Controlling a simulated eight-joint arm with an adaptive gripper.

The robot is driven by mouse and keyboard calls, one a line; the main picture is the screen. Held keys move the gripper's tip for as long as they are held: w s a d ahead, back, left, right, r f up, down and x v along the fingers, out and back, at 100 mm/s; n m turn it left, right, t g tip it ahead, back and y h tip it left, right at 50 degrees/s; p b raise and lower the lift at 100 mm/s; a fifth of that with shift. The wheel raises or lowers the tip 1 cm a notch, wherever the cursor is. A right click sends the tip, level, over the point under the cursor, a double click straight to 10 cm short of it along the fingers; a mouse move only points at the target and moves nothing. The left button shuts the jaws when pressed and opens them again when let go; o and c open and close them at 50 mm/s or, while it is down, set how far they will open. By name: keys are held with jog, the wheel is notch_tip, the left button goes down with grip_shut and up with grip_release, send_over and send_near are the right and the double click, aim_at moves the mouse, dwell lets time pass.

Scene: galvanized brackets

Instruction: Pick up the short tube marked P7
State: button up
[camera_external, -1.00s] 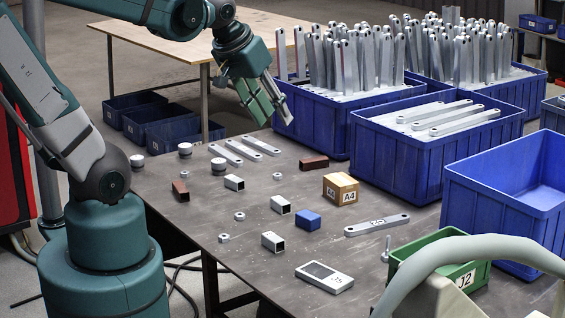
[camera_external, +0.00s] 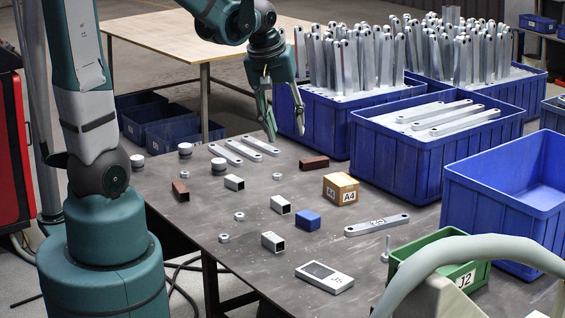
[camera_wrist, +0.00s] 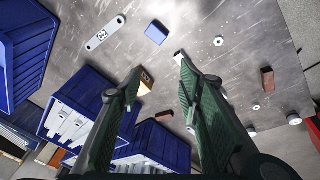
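Three short silver square tubes lie on the dark table in the external view: a rear one (camera_external: 234,182), a middle one (camera_external: 280,205) and a front one (camera_external: 272,241). No P7 marking is readable on any of them. My gripper (camera_external: 285,126) is open and empty, pointing down above the far part of the table, behind the tubes and in front of the blue crates. In the wrist view the open fingers (camera_wrist: 158,72) have nothing between them that they touch. A pale end of one tube (camera_wrist: 179,54) shows by the right fingertip, partly hidden; which tube is unclear.
Blue crates (camera_external: 400,165) line the right; a green J2 bin (camera_external: 412,250) stands in front.

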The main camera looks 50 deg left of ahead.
jog(key=w+a+f+n+g, duration=0.2)
jog(key=w+a+f+n, duration=0.25)
jog(key=f, duration=0.25)
jog(key=n+g+p, duration=0.1)
jog(key=n, duration=0.2)
send_over(281, 200)
jog(key=shift+h, duration=0.3)
notch_tip(281, 200, down, 9)
jog(key=shift+s+d+r, duration=0.1)
jog(key=shift+s, duration=0.05)
jog(key=shift+a+f+n, duration=0.2)
jog(key=shift+f+n, duration=0.05)
jog(key=shift+f, duration=0.4)
jog(key=shift+f, duration=0.1)
jog(key=shift+f, duration=1.2)
jog(key=shift+d+f+b, duration=0.1)
jog(key=shift+f+b, duration=0.85)
jog(key=shift+f, duration=1.65)
